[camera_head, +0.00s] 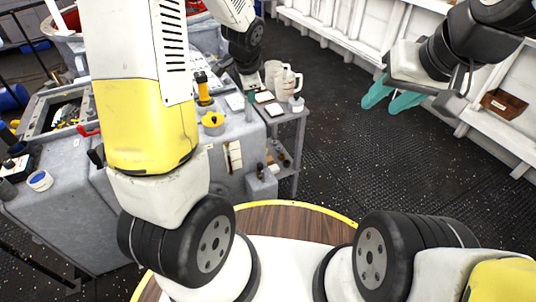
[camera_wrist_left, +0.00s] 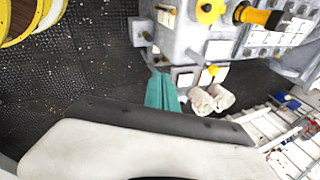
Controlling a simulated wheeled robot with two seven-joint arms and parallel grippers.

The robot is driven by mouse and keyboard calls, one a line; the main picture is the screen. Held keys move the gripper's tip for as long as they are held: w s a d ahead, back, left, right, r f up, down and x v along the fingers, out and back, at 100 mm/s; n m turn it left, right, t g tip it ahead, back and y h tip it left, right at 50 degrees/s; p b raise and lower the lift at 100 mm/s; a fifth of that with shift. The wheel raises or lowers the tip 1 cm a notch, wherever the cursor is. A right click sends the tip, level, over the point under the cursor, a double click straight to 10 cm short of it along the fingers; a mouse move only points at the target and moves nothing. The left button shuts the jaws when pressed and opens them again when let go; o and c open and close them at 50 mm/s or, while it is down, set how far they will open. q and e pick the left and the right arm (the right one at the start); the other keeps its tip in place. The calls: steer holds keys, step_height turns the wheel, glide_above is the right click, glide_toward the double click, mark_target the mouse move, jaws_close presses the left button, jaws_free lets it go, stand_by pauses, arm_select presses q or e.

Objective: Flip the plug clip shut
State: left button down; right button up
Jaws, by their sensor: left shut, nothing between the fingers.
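I cannot make out the plug clip for certain in either view. A grey workbench unit (camera_head: 235,130) with pale square plates on top stands left of centre, and shows at the top of the left wrist view (camera_wrist_left: 190,45). My left gripper (camera_wrist_left: 163,92) is shut and empty, its teal fingers together, seen against the unit's plates and a small table. In the head view my left arm hides most of it. My right gripper (camera_head: 390,97) is open and empty at the upper right, over the dark floor, its teal fingers apart.
A yellow round fitting (camera_head: 212,121) and a yellow-black torch (camera_head: 203,90) are on the unit. White jugs (camera_head: 289,82) stand on a small grey side table (camera_head: 287,112). Dark floor (camera_head: 350,150) is clear to the right.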

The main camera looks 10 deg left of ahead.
arm_select(q)
steer(key=w+d+f+m, duration=0.1)
steer(key=w+f+m, duration=0.35)
steer(key=f, duration=0.55)
steer(key=m+g, duration=0.1)
steer(key=m, duration=0.4)
glide_above(262, 173)
steer(key=s+d, duration=0.2)
steer(key=s, duration=0.2)
step_height(262, 173, down, 11)
steer(key=s+f+m, duration=0.1)
steer(key=f+m, duration=0.3)
steer(key=f, duration=0.4)
steer(key=s+d+f+m+g, duration=0.1)
steer(key=s+f+m, duration=0.1)
steer(key=f, duration=0.7)
steer(key=shift+s+d+m+y, duration=0.3)
steer(key=shift+m, duration=0.55)
steer(key=shift+w+a+f, duration=0.5)
steer(key=shift+w+f, duration=0.45)
steer(key=shift+f, duration=0.65)
steer(key=shift+w+a+f, duration=0.45)
steer(key=shift+w+f, duration=0.5)
steer(key=shift+f, duration=0.65)
steer(key=shift+w+a+f, duration=0.5)
steer(key=shift+w+f, duration=0.45)
steer(key=shift+f, duration=0.65)
steer(key=shift+a, duration=0.1)
